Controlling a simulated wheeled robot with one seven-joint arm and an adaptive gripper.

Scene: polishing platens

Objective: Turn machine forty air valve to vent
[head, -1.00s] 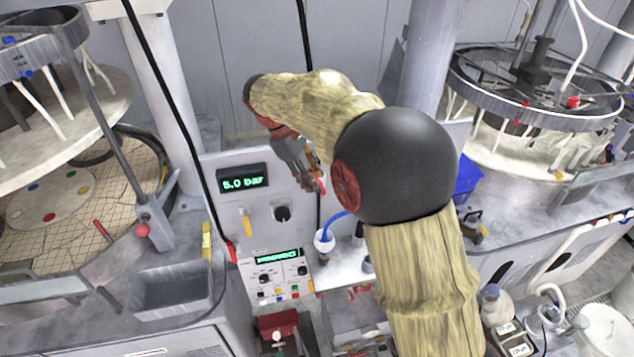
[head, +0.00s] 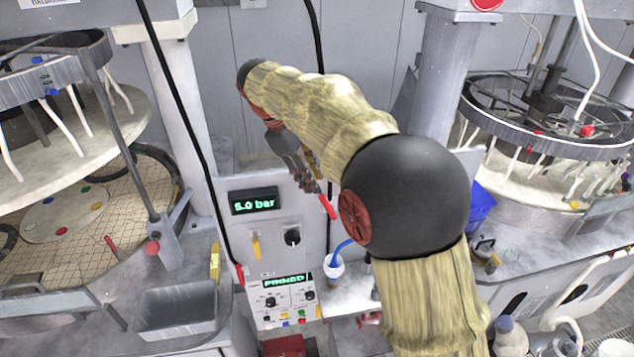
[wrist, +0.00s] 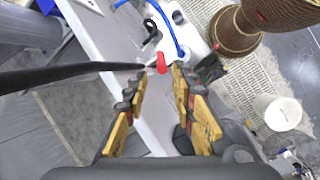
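A grey panel carries a green display (head: 254,201) reading 5.0 bar. Below it is a small yellow lever (head: 256,244) pointing downward, possibly the air valve; no machine number is readable. A dark round fitting (head: 291,235) sits right of the lever. A red piece (wrist: 162,63) at the end of a black hose lies just beyond the fingertips. The lever is not identifiable there.
A lower control box (head: 285,299) has a display reading PINNED, knobs and coloured buttons. A blue hose (head: 343,245) enters a white container beside the panel. Black hoses (head: 180,110) hang in front. Polishing machines stand left (head: 60,215) and right (head: 550,130). A grey tray (head: 175,307) sits left.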

